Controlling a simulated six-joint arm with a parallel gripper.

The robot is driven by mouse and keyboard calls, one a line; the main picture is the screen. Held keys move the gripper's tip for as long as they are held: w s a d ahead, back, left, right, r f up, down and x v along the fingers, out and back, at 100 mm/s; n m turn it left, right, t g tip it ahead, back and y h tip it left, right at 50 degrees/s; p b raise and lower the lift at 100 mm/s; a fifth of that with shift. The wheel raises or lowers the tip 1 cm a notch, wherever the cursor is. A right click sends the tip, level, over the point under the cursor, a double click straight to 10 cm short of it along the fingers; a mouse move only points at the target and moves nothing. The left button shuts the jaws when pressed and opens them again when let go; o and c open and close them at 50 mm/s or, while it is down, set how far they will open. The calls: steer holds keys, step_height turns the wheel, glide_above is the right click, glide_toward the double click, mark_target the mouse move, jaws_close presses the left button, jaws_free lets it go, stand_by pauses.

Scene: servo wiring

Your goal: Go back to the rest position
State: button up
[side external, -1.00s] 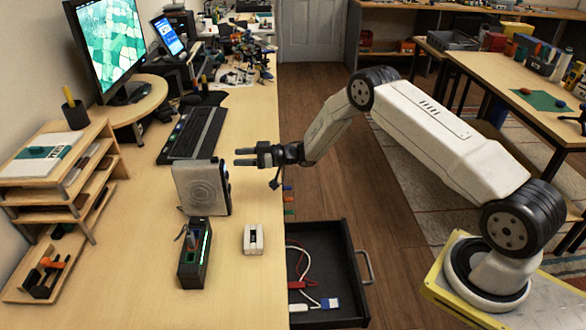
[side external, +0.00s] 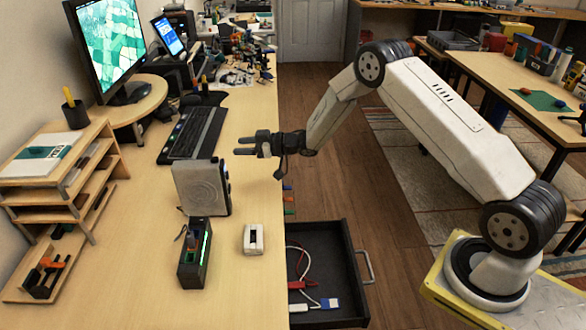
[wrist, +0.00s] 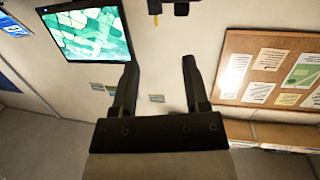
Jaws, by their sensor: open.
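My gripper (side external: 254,144) is open and empty in the side external view. It hangs in the air above the right edge of the desk, pointing left, behind and to the right of the grey speaker-like box (side external: 202,187). In the wrist view my gripper (wrist: 159,82) shows two dark fingers spread apart with nothing between them. Beyond them are the wall, the monitor (wrist: 88,33) and a cork board (wrist: 270,70).
A black tool holder (side external: 195,254) and a small white part (side external: 253,240) stand on the desk. An open drawer (side external: 348,262) with wires and connectors juts out below the desk edge. A keyboard (side external: 193,132) lies behind the box. Wooden shelves (side external: 62,186) stand at left.

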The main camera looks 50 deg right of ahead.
steer(key=s+r+m+g+h, duration=0.3)
steer(key=s+r+m+h, duration=0.2)
steer(key=s+h, duration=0.35)
steer(key=s+a+m+g, duration=0.2)
steer(key=s+g, duration=0.6)
steer(key=s, duration=1.8)
steer(key=shift+a+h, duration=0.35)
